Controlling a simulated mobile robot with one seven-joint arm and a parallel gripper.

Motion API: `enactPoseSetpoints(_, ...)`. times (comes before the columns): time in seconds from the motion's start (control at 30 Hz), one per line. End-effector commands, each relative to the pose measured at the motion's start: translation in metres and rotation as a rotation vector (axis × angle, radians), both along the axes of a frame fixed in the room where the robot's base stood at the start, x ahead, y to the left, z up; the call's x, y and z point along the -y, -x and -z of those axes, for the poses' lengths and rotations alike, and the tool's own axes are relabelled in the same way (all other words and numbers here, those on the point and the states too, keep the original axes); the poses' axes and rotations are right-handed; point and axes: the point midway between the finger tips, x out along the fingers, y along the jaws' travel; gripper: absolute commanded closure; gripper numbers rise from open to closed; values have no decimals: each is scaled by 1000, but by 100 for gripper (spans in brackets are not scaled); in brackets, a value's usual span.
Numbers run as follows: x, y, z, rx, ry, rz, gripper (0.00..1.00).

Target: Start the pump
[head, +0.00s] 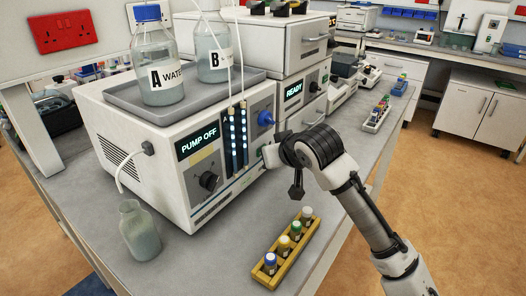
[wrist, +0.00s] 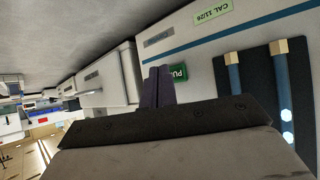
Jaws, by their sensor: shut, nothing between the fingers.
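The pump (head: 145,160) is a white box on the bench. Its front display (head: 197,138) reads "PUMP OFF". Its front also has a black dial (head: 208,181), two lit columns (head: 238,137) and a blue knob (head: 266,118). In the wrist view, a green label or button (wrist: 179,72) with letters starting "PU" is on its front, partly covered by my fingers. My gripper (wrist: 157,72) is shut and empty, close to the pump front beside this green part. I cannot tell whether the fingertips touch it.
Bottles A (head: 157,62) and B (head: 212,50) stand in a grey tray (head: 122,98) on the pump. A yellow vial rack (head: 287,262) lies in front, below my arm. A glass bottle (head: 139,230) stands at the left. A unit reading "READY" (head: 293,92) stands behind.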

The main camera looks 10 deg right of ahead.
Motion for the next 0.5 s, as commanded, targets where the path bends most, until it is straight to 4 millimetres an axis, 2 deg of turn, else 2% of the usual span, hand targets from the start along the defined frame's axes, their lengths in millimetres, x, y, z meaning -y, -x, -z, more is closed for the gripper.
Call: enactPoseSetpoints(0.5, -5, -5, 0, 1, -1, -2, 100)
